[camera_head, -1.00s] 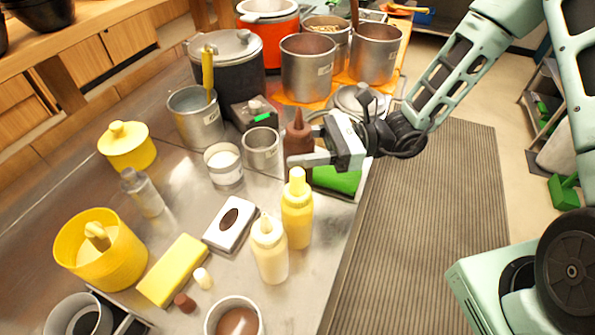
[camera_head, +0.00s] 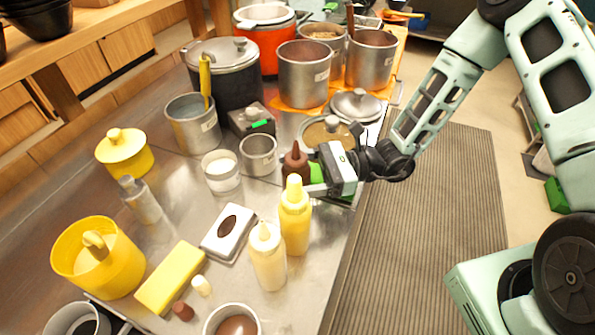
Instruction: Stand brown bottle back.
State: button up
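The brown bottle (camera_head: 295,161) with its pointed cap stands upright, cap up, near the right edge of the steel counter, just behind the yellow bottle (camera_head: 296,222). Its lower part is hidden by the yellow bottle. My gripper (camera_head: 304,178) reaches in from the right, low at the bottle, with its fingers at the bottle's sides. It appears shut on the bottle; the fingertips are partly hidden. I cannot tell whether the bottle's base touches the counter.
A cream bottle (camera_head: 268,258) stands beside the yellow one. A small metal cup (camera_head: 259,155) and a white-filled cup (camera_head: 222,172) stand to the left. A green item (camera_head: 317,173) lies behind the gripper.

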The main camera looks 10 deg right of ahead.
jog(key=shift+r, duration=0.15)
jog(key=d+b, duration=0.2)
jog(key=d, duration=1)
dwell(0.3)
